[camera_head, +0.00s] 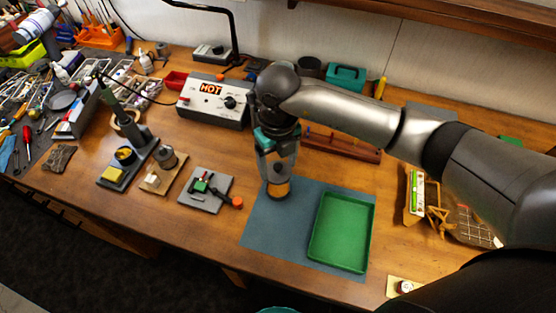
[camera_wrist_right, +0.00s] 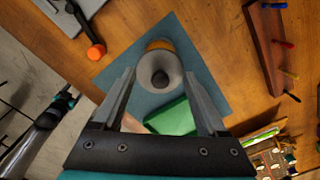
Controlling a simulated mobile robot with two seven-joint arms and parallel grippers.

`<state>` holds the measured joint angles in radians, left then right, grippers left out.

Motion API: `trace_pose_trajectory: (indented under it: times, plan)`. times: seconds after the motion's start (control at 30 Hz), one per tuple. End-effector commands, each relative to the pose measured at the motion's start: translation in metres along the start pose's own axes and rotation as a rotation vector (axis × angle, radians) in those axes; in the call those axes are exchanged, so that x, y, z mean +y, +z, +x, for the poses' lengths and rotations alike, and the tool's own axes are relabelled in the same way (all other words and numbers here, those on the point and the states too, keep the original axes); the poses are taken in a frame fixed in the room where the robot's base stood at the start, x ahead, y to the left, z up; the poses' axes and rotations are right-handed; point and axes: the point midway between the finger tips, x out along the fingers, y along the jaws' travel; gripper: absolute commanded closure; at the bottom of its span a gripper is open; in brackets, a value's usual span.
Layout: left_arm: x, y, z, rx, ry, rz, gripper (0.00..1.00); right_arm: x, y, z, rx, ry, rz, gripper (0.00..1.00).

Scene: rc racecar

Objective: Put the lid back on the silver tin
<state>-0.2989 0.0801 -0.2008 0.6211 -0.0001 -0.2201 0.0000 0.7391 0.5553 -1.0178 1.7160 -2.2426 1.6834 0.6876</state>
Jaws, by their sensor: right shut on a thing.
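My right gripper (camera_head: 277,176) points down over the blue mat, its fingers on either side of a round silver lid with a dark knob (camera_wrist_right: 160,80). In the right wrist view the lid sits between the fingertips. Under it is a small round tin with an orange band (camera_head: 278,189), standing on the mat near its upper left part. An orange edge of it shows behind the lid in the wrist view (camera_wrist_right: 160,45). I cannot tell whether lid and tin touch. A dark arm with teal parts, seemingly my left one (camera_wrist_right: 50,115), shows at the wrist view's left edge; its fingers are unclear.
A green tray (camera_head: 342,232) lies on the blue mat (camera_head: 262,228), right of the tin. A grey plate with an orange-tipped tool (camera_head: 205,190) is to the left. A "HOT" control box (camera_head: 214,102) and a wooden rack (camera_head: 340,146) stand behind.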

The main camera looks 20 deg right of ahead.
Motion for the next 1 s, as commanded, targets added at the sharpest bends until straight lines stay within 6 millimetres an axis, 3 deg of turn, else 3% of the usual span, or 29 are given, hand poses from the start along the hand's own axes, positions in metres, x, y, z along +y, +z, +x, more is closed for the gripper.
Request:
trace_pose_trajectory:
  times: [0.6, 1.0]
  plan:
    - [0.0, 0.005, 0.044, -0.002, -0.001, -0.001, 0.31, 0.0, 0.0, 0.055, -0.001, 0.0, -0.003, 0.76]
    - [0.0, 0.006, 0.046, -0.002, -0.001, -0.001, 0.31, 0.0, 0.0, 0.058, -0.001, 0.0, -0.003, 0.76]
